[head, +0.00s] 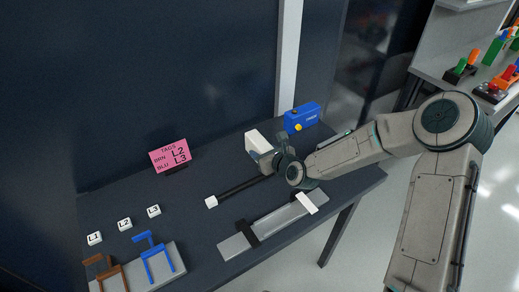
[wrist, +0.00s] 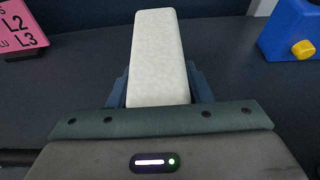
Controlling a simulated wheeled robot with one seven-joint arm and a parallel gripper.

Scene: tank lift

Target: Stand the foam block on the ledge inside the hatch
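The foam block (wrist: 158,55) is a pale, speckled, long white block. In the wrist view it extends away from me between my two blue-grey fingers, which press close on both sides. In the head view the white block (head: 256,141) is at the back middle of the dark table, at the end of my arm. My gripper (head: 273,160) is shut on its near end. I cannot tell whether the block touches the table. I cannot make out a hatch or its ledge in either view.
A blue box (head: 301,117) with a yellow knob stands right of the block. A pink tag sign (head: 169,156) stands left. A black rod with a white end (head: 211,202), a grey bar (head: 272,224), label cubes and brown and blue frames occupy the table (head: 205,240).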

